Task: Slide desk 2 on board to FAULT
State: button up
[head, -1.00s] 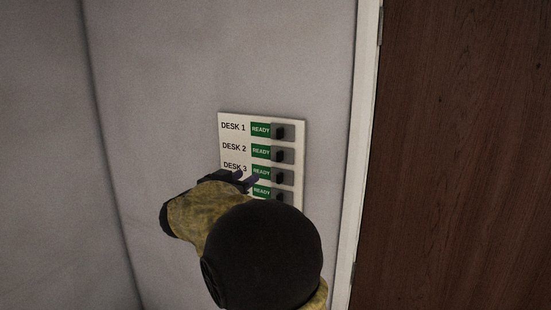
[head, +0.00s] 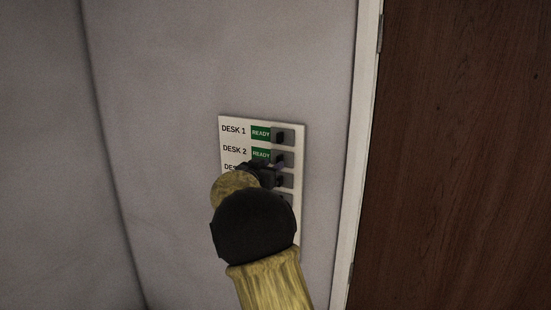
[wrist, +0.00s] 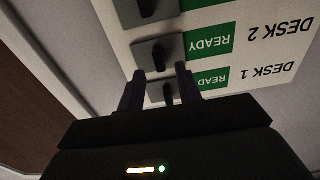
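The white board (head: 241,122) hangs on the wall with rows of labels and black slider knobs. The DESK 2 row shows a green READY label (head: 261,154) and its knob (head: 281,160) at the right. In the wrist view the board appears upside down, with the DESK 2 knob (wrist: 160,54) just beyond my fingertips. My gripper (head: 273,170) is open, just below the DESK 2 knob in the head view. In the wrist view its two fingers (wrist: 159,72) stand apart, roughly in line with either side of that knob; contact cannot be told. My arm hides the lower rows' labels.
The DESK 1 row above also shows READY (head: 261,133), with its own knob (head: 280,137) close by. Another knob (head: 281,181) lies below DESK 2. A white door frame (head: 358,150) and brown wooden door (head: 460,150) stand to the right. Bare wall lies left.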

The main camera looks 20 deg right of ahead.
aim_at(277, 160)
jog(key=x, duration=0.3)
jog(key=shift+w+d+p, duration=0.15)
jog(key=shift+p, duration=0.2)
grip_shut()
